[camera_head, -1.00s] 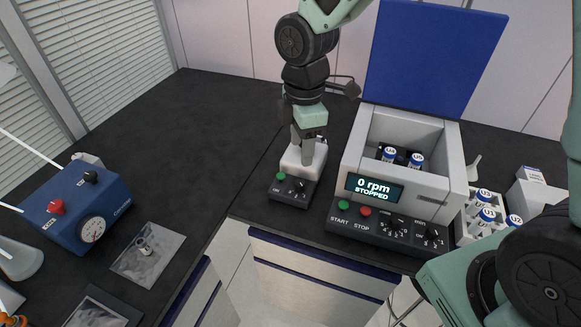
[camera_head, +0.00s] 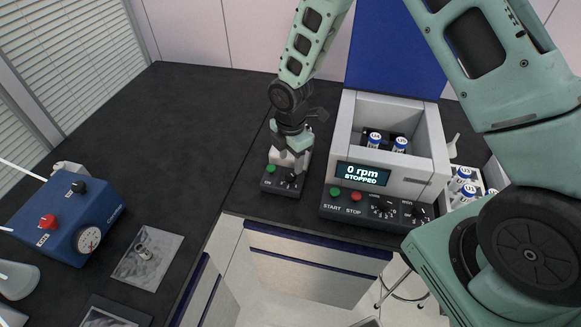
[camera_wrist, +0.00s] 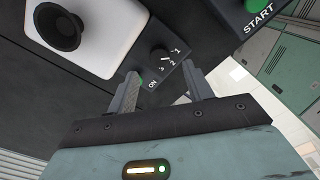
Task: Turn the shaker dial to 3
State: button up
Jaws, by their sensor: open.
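A small dark control box (camera_head: 281,183) with a white top block bears a green ON button (camera_head: 271,168) and a black dial (camera_head: 291,179). The wrist view shows this dial (camera_wrist: 160,54) with a white mark and the figures 1, 2 and 3 beside it. I cannot tell for sure which figure the mark points at. My gripper (camera_wrist: 163,84) is open and empty, its fingers pointing at the box, with the dial just beyond and between the tips. In the head view my gripper (camera_head: 293,160) is over the front of the box and partly hides the white block.
To the right stands a larger white unit (camera_head: 388,160) with an open blue lid, a "0 rpm STOPPED" display, START and STOP buttons and two knobs. Vials sit inside it and in a rack (camera_head: 470,192) beside it.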

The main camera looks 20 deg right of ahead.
aim_at(291, 173)
jog(key=shift+f+p, duration=0.55)
jog(key=shift+f, duration=2.15)
jog(key=c, duration=1)
